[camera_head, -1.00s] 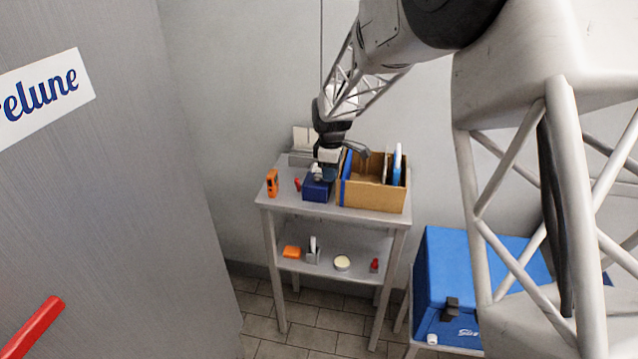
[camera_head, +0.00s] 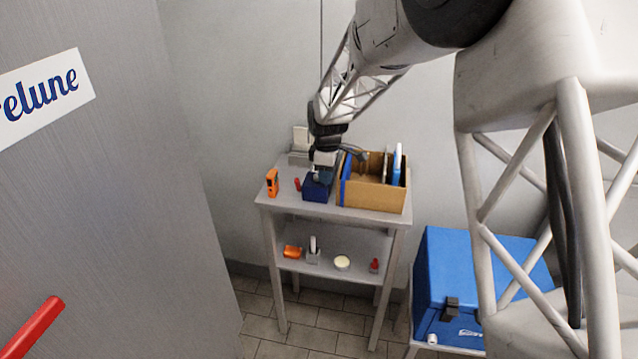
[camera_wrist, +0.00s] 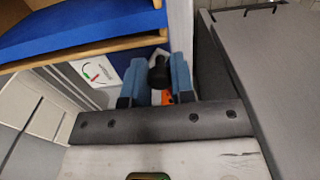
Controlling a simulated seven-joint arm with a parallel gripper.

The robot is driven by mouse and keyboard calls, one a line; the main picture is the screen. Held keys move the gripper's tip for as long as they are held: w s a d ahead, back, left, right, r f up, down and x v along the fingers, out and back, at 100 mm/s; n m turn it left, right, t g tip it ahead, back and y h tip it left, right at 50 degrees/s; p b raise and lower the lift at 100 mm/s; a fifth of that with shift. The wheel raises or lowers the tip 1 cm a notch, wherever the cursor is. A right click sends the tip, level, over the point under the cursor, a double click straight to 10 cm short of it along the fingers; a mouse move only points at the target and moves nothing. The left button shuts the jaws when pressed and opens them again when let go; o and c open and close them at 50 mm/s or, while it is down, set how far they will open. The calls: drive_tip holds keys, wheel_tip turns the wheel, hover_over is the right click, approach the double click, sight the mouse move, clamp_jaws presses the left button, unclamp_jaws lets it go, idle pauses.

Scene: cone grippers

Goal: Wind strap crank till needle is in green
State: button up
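A dark blue box (camera_head: 318,190) sits on the top of a small grey table, beneath my gripper (camera_head: 320,172). In the wrist view my gripper (camera_wrist: 157,80) has its two blue fingers on either side of a black knob (camera_wrist: 158,72), with no clear gap, so it looks shut on it. A white gauge face (camera_wrist: 95,70) with a green arc and a red part shows to the left of the fingers. The needle's exact reading is too small to tell. The strap and most of the crank are hidden by my gripper.
A cardboard box (camera_head: 375,196) with upright blue and white items stands close right of the blue box. An orange device (camera_head: 272,183) and a small red item (camera_head: 297,184) are on its left. The lower shelf (camera_head: 325,262) holds several small things. A blue cooler (camera_head: 440,285) stands at right.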

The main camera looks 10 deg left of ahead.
drive_tip(key=shift+s+a, duration=0.1)
drive_tip(key=shift+a, duration=0.05)
drive_tip(key=shift+s+a, duration=0.4)
drive_tip(key=shift+a, duration=0.2)
idle(0.5)
drive_tip(key=shift+s+a, duration=0.2)
drive_tip(key=shift+a, duration=0.1)
drive_tip(key=o, duration=0.8)
drive_tip(key=shift+o, duration=0.2)
drive_tip(key=shift+r, duration=0.1)
wheel_tip(320, 180, up, 8)
idle(1.0)
